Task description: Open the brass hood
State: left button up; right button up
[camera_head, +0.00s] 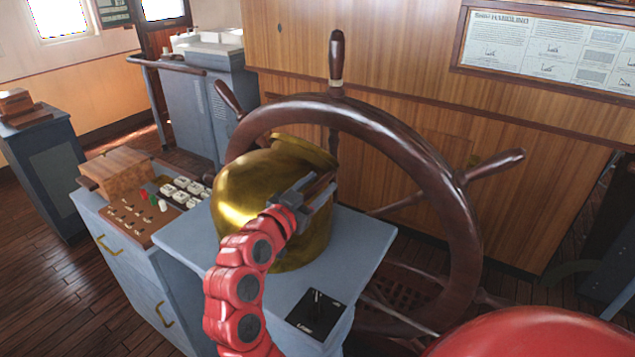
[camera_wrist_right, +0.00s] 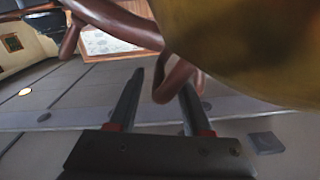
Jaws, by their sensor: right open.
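The brass hood (camera_head: 250,185) is a rounded, shiny cover on top of the grey pedestal (camera_head: 365,245), and it looks shut. My right gripper (camera_head: 322,186) is at the hood's right side, in front of it in the head view. In the right wrist view the gripper (camera_wrist_right: 163,90) is open. A reddish-brown bent bar, apparently a handle (camera_wrist_right: 176,82), lies between or just beyond its fingers; I cannot tell which. The hood (camera_wrist_right: 255,50) fills the upper right there. No grip on anything shows. My left gripper is not in view.
The large wooden ship's wheel (camera_head: 420,150) stands close behind and right of the hood, its spokes sticking out. A control console (camera_head: 140,215) with a wooden box is on the left. A small black switch panel (camera_head: 316,313) sits on the pedestal's front.

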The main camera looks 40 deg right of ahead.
jog(key=shift+w, duration=0.1)
grip_shut()
jog(key=shift+f, duration=0.15)
dwell(1.2)
